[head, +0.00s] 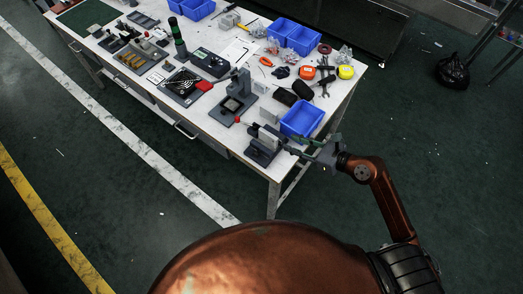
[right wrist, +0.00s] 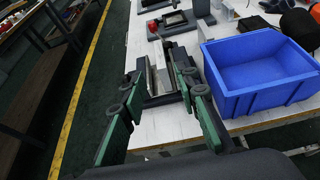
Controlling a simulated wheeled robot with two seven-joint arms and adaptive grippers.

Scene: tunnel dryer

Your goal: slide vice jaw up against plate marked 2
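A dark grey vice (head: 262,148) stands at the near corner of the workbench, with a pale upright plate (head: 270,135) on it. In the right wrist view the vice (right wrist: 162,98) lies ahead, with pale and grey upright faces (right wrist: 158,70) between my fingers. No number can be read on any plate. My right gripper (head: 298,145) reaches in from the right of the vice. In the right wrist view its green fingers (right wrist: 160,80) are spread on either side of the vice's upper part; contact cannot be made out. My left gripper is not in view.
A blue bin (head: 303,118) stands close beside the vice, also to the right of my fingers in the right wrist view (right wrist: 262,75). A grey stand (head: 236,100) is farther along the workbench (head: 222,128). Tools and black cases crowd the far side. The bench edge is near.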

